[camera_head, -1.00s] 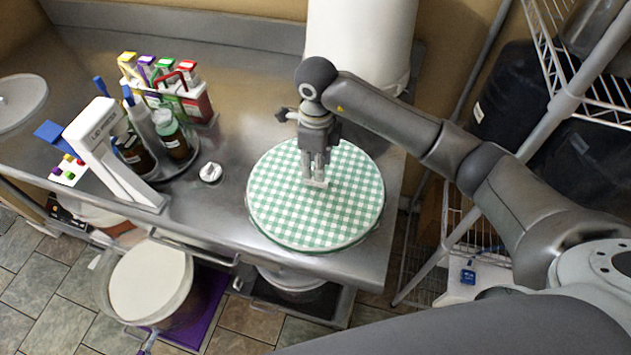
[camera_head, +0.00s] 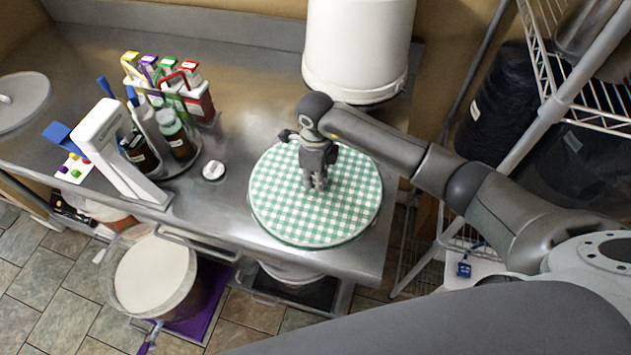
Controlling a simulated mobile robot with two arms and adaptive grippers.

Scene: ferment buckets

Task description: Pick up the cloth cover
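My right gripper (camera_head: 316,184) points down over the upper middle of the cloth. Its fingertips are at or just above the cloth; I cannot tell whether they touch it. The fingers look close together, but whether they are shut or pinch any cloth is too small to see. The gripper and forearm hide part of the cloth's upper area. My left gripper is out of view.
A white bucket (camera_head: 357,45) stands behind the cloth. A small white knob-like piece (camera_head: 213,170) lies to its left, beside a caddy of bottles (camera_head: 178,140) and a white stand (camera_head: 118,150). A wire shelf (camera_head: 590,105) is at right. A pale-topped bucket (camera_head: 155,275) stands below the table's edge.

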